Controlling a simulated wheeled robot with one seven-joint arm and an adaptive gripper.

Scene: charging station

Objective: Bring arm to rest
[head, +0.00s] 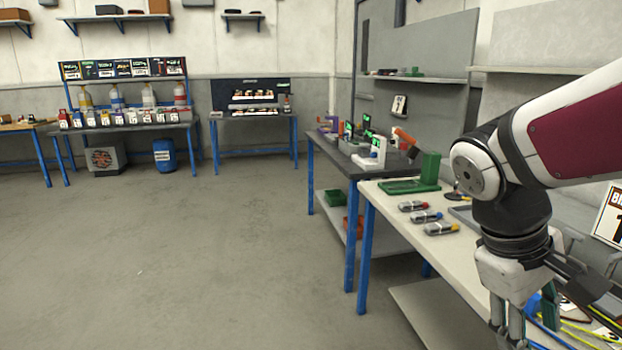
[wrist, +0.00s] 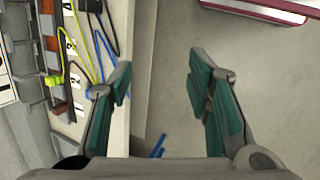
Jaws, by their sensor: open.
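My arm, white with a dark red panel, comes in from the right edge of the head view. My gripper (head: 515,322) hangs down at the right end of the near table, its fingertips partly cut off by the frame's lower edge. In the wrist view my gripper (wrist: 160,80) is open, with two green-padded fingers well apart and nothing between them. The left finger overlaps the table's edge in that view. The right finger is over bare floor.
Yellow and blue cables (wrist: 85,50) lie close to my left finger. A dark bench (head: 335,155) stands beyond. Wide floor (head: 200,260) is clear at left.

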